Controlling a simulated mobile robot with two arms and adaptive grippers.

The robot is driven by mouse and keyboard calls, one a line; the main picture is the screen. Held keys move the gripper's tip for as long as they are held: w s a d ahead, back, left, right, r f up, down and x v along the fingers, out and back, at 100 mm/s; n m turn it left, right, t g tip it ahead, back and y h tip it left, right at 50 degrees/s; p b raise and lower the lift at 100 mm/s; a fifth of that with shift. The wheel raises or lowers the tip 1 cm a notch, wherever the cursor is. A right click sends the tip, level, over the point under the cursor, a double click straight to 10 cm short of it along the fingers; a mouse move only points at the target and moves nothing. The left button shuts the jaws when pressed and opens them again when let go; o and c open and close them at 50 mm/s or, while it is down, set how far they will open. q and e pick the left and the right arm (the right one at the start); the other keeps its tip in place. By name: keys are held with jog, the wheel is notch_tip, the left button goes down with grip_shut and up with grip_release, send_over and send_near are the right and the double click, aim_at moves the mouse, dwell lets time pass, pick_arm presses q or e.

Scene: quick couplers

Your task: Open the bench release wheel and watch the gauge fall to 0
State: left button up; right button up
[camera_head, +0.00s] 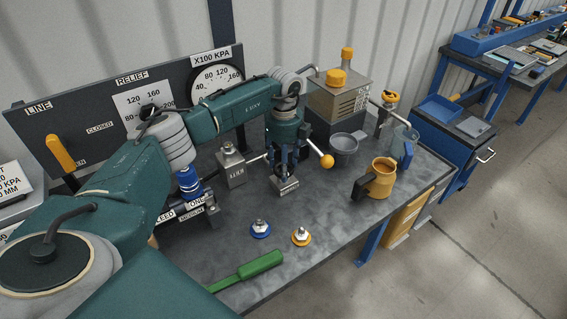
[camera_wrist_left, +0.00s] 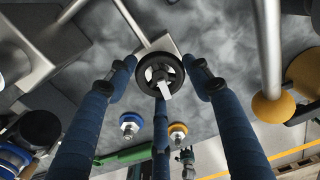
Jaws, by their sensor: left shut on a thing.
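My left gripper (camera_head: 284,160) points down at a small metal block (camera_head: 285,184) on the bench, and its fingers hide what stands on that block. In the left wrist view a dark spoked handwheel (camera_wrist_left: 160,74) sits between the blue fingers of the left gripper (camera_wrist_left: 160,88), which is shut on it. The gauge (camera_head: 217,84) marked X100 KPA is on the back panel; its lower part is hidden by my arm and I cannot read its needle. A second dial (camera_head: 135,100) under the RELIEF label is also partly covered. My right gripper is not in view.
A yellow ball-ended lever (camera_head: 327,160) is close right of the left gripper. A labelled metal block (camera_head: 231,168) stands left of it. An orange mug (camera_head: 381,178), a grey cup (camera_head: 344,145), blue (camera_head: 260,229) and orange (camera_head: 301,237) fittings and a green-handled tool (camera_head: 259,265) are around it.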

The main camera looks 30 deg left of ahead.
pick_arm(q)
jog(key=shift+w+r+n, duration=0.1)
jog(key=shift+r+n, duration=0.05)
jog(key=shift+n, duration=0.95)
jog(key=o, duration=1.1)
jog(key=shift+o, duration=0.2)
jog(key=shift+d, duration=0.1)
notch_tip(320, 180, up, 12)
